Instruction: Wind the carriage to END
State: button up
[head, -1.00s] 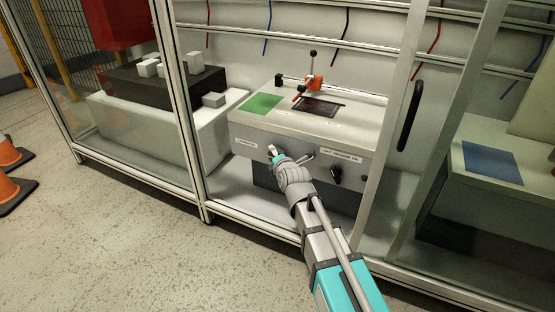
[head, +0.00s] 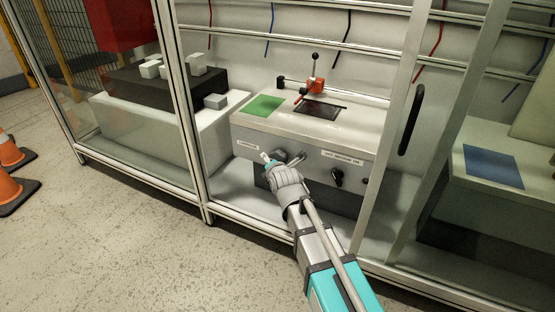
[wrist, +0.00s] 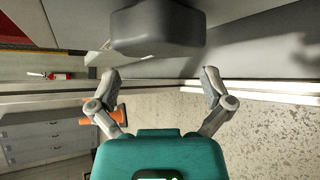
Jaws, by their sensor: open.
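A pale machine bench (head: 330,135) stands inside the framed enclosure. On its top are a red-orange fixture (head: 317,85) with a black-ball lever and a dark rectangular plate (head: 318,110). I cannot tell which part is the carriage, and no END mark is readable. My gripper (head: 281,159) is at the bench's front panel, just below a small left label (head: 247,146). In the wrist view my gripper (wrist: 160,80) has its fingers spread wide, with nothing between them. A dark grey block (wrist: 158,30) is just beyond the fingertips. My gripper hides part of the panel.
A black knob (head: 337,175) is to the right on the panel. Enclosure posts (head: 385,120) and a door handle (head: 411,118) stand to the right. A green pad (head: 264,107) lies on the bench top. Orange cones (head: 8,155) stand on the open floor at left.

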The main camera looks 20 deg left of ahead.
jog(key=s+a+n+h+p, duration=0.2)
jog(key=s+n+h+p, duration=0.1)
jog(key=s+h, duration=0.15)
jog(key=n+t+h+p, duration=0.2)
jog(key=t+h, duration=0.1)
jog(key=h, duration=0.2)
send_near(279, 158)
jog(key=s, duration=0.1)
jog(key=s+a, duration=0.1)
jog(key=shift+s+a+r, duration=0.15)
jog(key=shift+s, duration=0.2)
jog(key=shift+w, duration=0.1)
jog(key=shift+f+b+x, duration=0.15)
jog(key=shift+b+x, duration=1.15)
jog(key=shift+x, duration=2.1)
jog(key=shift+f+b+x, duration=0.1)
jog(key=shift+b+x, duration=1.15)
jog(key=shift+x, duration=2.15)
